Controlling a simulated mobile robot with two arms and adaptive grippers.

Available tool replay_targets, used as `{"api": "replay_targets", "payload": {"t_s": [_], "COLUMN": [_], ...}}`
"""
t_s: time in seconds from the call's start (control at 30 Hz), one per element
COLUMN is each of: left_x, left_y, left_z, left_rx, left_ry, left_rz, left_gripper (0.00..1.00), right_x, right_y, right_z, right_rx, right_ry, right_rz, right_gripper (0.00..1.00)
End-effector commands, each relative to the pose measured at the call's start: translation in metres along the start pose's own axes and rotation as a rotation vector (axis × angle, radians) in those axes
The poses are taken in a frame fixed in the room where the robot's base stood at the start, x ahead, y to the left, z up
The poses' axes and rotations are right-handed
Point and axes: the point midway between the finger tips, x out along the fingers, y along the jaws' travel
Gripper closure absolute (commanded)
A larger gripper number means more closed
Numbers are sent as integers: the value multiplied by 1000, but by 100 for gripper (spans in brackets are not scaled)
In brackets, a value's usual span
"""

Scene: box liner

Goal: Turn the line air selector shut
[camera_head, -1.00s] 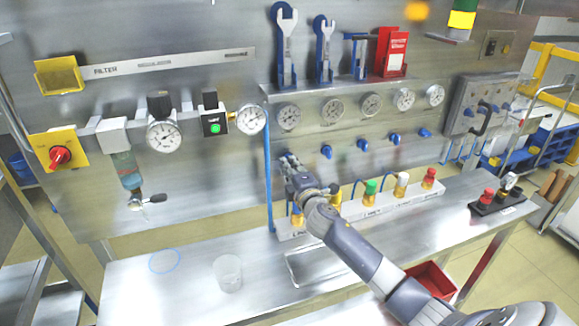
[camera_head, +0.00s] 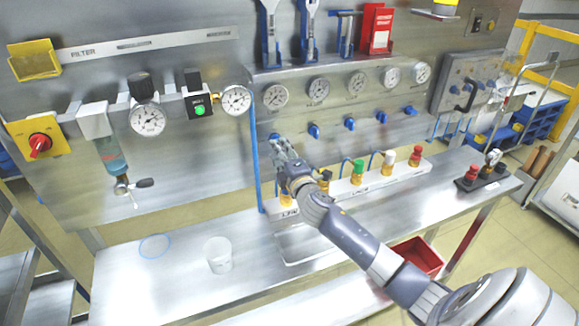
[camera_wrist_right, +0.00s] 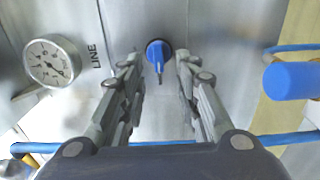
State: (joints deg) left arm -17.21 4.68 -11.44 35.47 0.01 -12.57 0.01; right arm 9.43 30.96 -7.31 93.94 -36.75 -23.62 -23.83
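A blue selector knob (camera_wrist_right: 158,54) with a narrow pointer sits on the steel panel in the right wrist view, beside a gauge (camera_wrist_right: 50,62) and the printed word LINE. My right gripper (camera_wrist_right: 160,72) is open, with one finger on each side of the knob; I cannot tell whether either finger touches it. In the head view my right gripper (camera_head: 284,149) reaches up to the leftmost place in the row of blue knobs, under the first gauge (camera_head: 275,96), and largely covers that knob. My left gripper is not in view.
Other blue knobs (camera_head: 314,131) continue to the right along the panel. Below, a manifold block with coloured fittings (camera_head: 357,172) stands on the bench. A blue hose (camera_head: 255,160) runs down left of the gripper.

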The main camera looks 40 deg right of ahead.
Motion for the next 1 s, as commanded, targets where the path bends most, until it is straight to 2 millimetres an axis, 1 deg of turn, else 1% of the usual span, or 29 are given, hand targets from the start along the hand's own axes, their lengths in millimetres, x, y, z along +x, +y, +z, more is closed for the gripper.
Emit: {"api": "replay_targets", "payload": {"t_s": [0.03,0.1,0.3,0.5,0.7,1.0], "left_x": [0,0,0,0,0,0], "left_y": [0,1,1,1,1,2], "left_z": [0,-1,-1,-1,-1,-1], "left_rx": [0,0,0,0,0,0], "left_ry": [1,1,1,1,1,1], "left_rz": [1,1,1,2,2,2], "left_gripper": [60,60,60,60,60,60], "right_x": [-10,-23,-58,-81,-90,-90], "right_y": [-2,-2,-2,-1,-1,-1], "right_z": [0,0,0,0,0,0], "right_rx": [-1,-1,-1,-1,-1,-1], "right_ry": [2,2,1,0,0,0], "right_rz": [-3,-3,-3,-2,-1,-1], "right_gripper": [70,70,70,70,70,70]}}
